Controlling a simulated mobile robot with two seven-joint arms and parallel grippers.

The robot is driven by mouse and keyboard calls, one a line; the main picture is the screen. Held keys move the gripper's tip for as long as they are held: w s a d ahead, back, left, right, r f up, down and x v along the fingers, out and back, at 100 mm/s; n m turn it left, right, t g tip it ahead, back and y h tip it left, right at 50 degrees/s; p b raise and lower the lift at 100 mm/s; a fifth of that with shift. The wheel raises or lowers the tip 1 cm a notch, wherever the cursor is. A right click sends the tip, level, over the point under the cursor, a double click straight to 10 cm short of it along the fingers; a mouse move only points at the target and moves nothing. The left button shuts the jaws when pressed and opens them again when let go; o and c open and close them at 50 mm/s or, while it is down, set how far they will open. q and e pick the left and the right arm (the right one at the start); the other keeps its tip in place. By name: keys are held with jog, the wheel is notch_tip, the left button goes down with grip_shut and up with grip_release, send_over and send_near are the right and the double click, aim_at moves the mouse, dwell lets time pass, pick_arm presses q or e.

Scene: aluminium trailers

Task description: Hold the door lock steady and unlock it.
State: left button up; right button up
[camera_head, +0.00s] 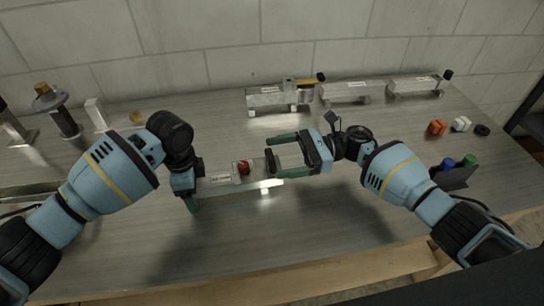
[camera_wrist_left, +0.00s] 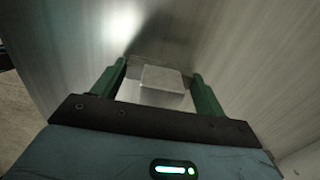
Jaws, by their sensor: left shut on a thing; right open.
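The door lock (camera_head: 218,181) is a long metal block with a white label and a red part (camera_head: 244,168) on its top, near the middle of the table. My left gripper (camera_head: 195,189) is shut on its left end; in the left wrist view the block's pale end (camera_wrist_left: 162,80) sits between the green fingers. My right gripper (camera_head: 277,157) is open at the lock's right end, with its fingers pointing left. A black knob (camera_head: 271,162) at that end shows between the fingers' tips. Whether they touch it cannot be told.
Several similar metal locks (camera_head: 345,91) stand along the back. Orange, white and black small parts (camera_head: 438,127) lie at the right, near a dark holder (camera_head: 455,177) with blue and green pieces. Metal fixtures (camera_head: 64,121) stand at the left. The front middle of the table is clear.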

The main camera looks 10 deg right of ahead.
jog(key=d, duration=0.9)
jog(key=shift+w, duration=0.2)
pick_arm(q)
jog(key=o, duration=1.2)
jog(key=shift+r, duration=0.1)
notch_tip(320, 180, up, 12)
jog(key=shift+f, duration=0.1)
